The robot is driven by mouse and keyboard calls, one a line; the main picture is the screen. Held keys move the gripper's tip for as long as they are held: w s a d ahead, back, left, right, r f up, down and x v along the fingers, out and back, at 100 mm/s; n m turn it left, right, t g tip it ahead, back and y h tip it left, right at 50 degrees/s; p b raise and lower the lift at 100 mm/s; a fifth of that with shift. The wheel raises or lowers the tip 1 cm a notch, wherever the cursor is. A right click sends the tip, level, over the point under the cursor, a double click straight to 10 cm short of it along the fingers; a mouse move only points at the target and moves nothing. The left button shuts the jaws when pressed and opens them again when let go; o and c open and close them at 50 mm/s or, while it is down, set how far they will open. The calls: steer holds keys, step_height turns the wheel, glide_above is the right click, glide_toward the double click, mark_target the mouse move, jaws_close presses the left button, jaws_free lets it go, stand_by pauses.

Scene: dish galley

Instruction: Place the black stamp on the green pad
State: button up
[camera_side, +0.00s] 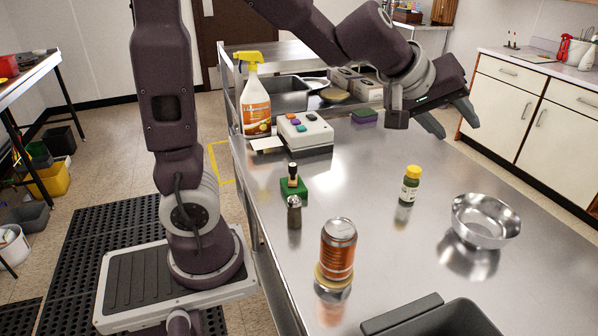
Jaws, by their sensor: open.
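The black stamp (292,181), dark with a pale band near its top, stands upright on the green pad (301,192), left of the middle of the steel counter. The pad lies flat on the counter, its near side partly hidden by a small metal-topped shaker. My gripper (456,126) is open and empty, high over the far right part of the counter. It is well apart from the stamp and pad, up and to the right of them.
On the steel counter (370,200), an orange can (338,250), the shaker (294,213), a yellow-capped bottle (410,186) and a metal bowl (486,222) stand around the pad. A button box (305,131) and spray bottle (256,105) stand behind. The counter's middle is clear.

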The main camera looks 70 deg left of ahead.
steer(key=s+d+r+m+g+h, duration=0.1)
steer(key=s+d+m, duration=0.2)
steer(key=s, duration=0.2)
steer(key=s+d+r+m+h, duration=0.2)
steer(key=s, duration=0.3)
steer(key=s+a+f+m+g+y, duration=0.1)
steer(key=s+a+f+m, duration=0.1)
steer(key=s, duration=0.7)
steer(key=s+a+f+m+g+y, duration=0.2)
steer(key=s+f+m, duration=0.1)
steer(key=s, duration=0.6)
steer(key=shift+a+f+g, duration=0.3)
steer(key=shift+a+f, duration=0.05)
steer(key=shift+f, duration=0.5)
